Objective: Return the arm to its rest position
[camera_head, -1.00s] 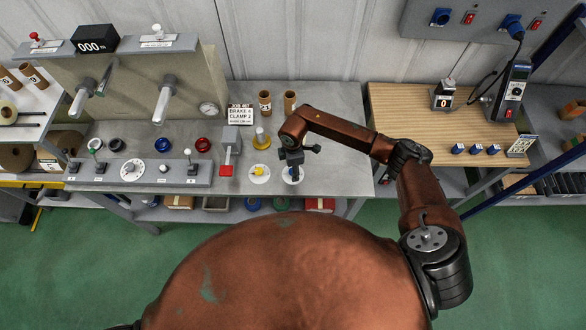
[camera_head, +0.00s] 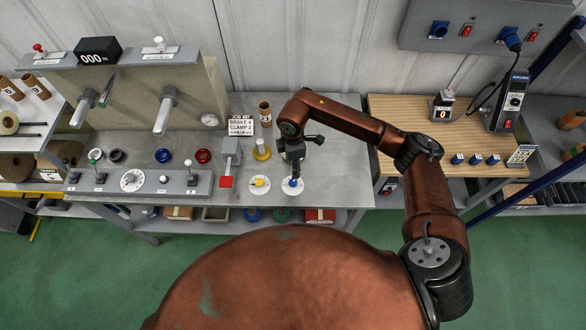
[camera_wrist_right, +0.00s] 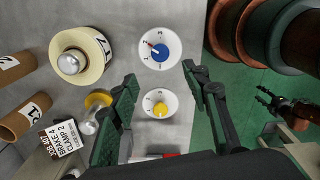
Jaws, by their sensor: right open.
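My right gripper (camera_head: 293,165) is above the right part of the grey bench. Its fingers (camera_wrist_right: 162,80) are spread and nothing is between them in the wrist view. Below it is a white dial with a blue knob (camera_head: 292,186), which also shows in the wrist view (camera_wrist_right: 160,50). A white dial with a yellow knob (camera_head: 259,184) lies to its left and shows in the wrist view (camera_wrist_right: 159,106). My right arm (camera_head: 345,120) is bent over the bench. My left gripper is out of the head view; a dark gripper (camera_wrist_right: 275,105) at the right of the wrist view seems to be it.
The grey bench (camera_head: 340,180) carries a lever box with a red tab (camera_head: 228,165), a job card (camera_head: 240,123), a cardboard tube (camera_head: 265,113) and a tape roll (camera_wrist_right: 80,57). A control panel (camera_head: 140,184) lies left. A wooden-topped table (camera_head: 400,110) with a meter stands right.

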